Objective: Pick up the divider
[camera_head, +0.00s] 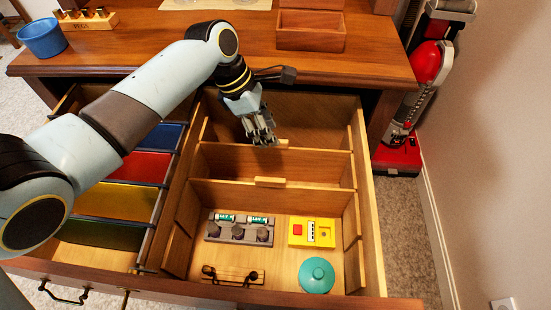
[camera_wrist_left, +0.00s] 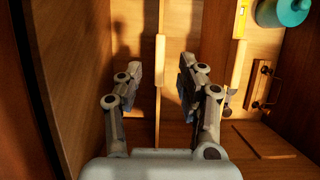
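Two wooden dividers cross the open drawer's right-hand section. The rear divider (camera_head: 310,167) stands upright with a small pale tab on its top edge. It also shows in the left wrist view (camera_wrist_left: 160,50) as a thin strip running lengthwise. The front divider (camera_head: 300,199) stands nearer me, also with a tab, and its tab shows in the wrist view (camera_wrist_left: 239,50). My left gripper (camera_head: 265,138) points down over the rear divider, beside its tab. In the wrist view the left gripper (camera_wrist_left: 158,82) is open, with the rear divider's line between its fingers, apparently untouched. My right gripper is out of view.
The front compartment holds a grey block with batteries (camera_head: 239,229), a yellow device (camera_head: 311,232), a teal round lid (camera_head: 316,275) and a wooden piece with dark knobs (camera_head: 233,275). Coloured trays (camera_head: 141,167) lie left. A wooden box (camera_head: 310,31) stands on the desktop.

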